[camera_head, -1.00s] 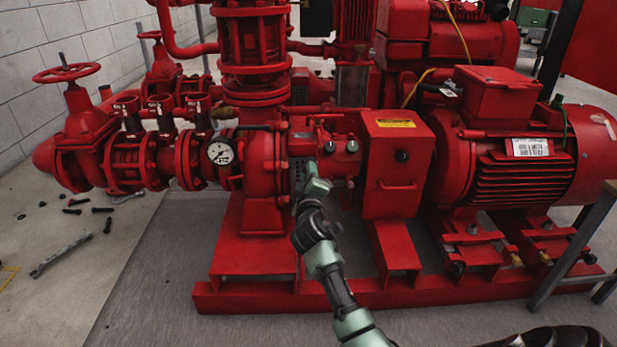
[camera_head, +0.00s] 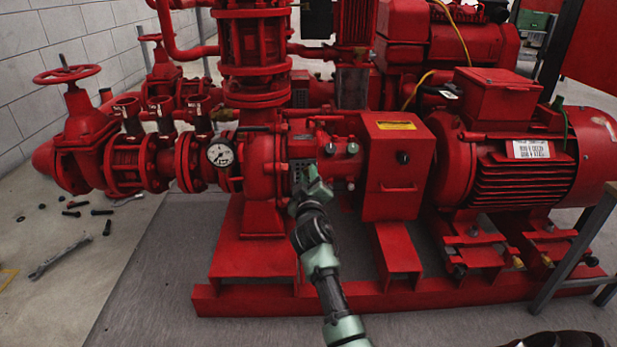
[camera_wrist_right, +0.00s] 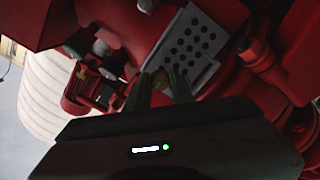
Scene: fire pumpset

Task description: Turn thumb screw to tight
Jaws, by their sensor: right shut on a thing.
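My right gripper (camera_head: 310,180) is at the front of the red pump, beside the bearing housing. In the right wrist view its two fingers (camera_wrist_right: 160,88) are close together on a small brass-coloured piece, which looks like the thumb screw (camera_wrist_right: 161,78). The screw sits just beside a grey perforated plate (camera_wrist_right: 188,45). In the head view the gripper hides the screw. How tight the screw is cannot be told. My left gripper is not in view.
A pressure gauge (camera_head: 220,155) is left of the gripper. A red box with a handle (camera_head: 398,165) stands to its right, and a large motor (camera_head: 525,165) beyond. A wrench (camera_head: 60,254) and several bolts lie on the left floor.

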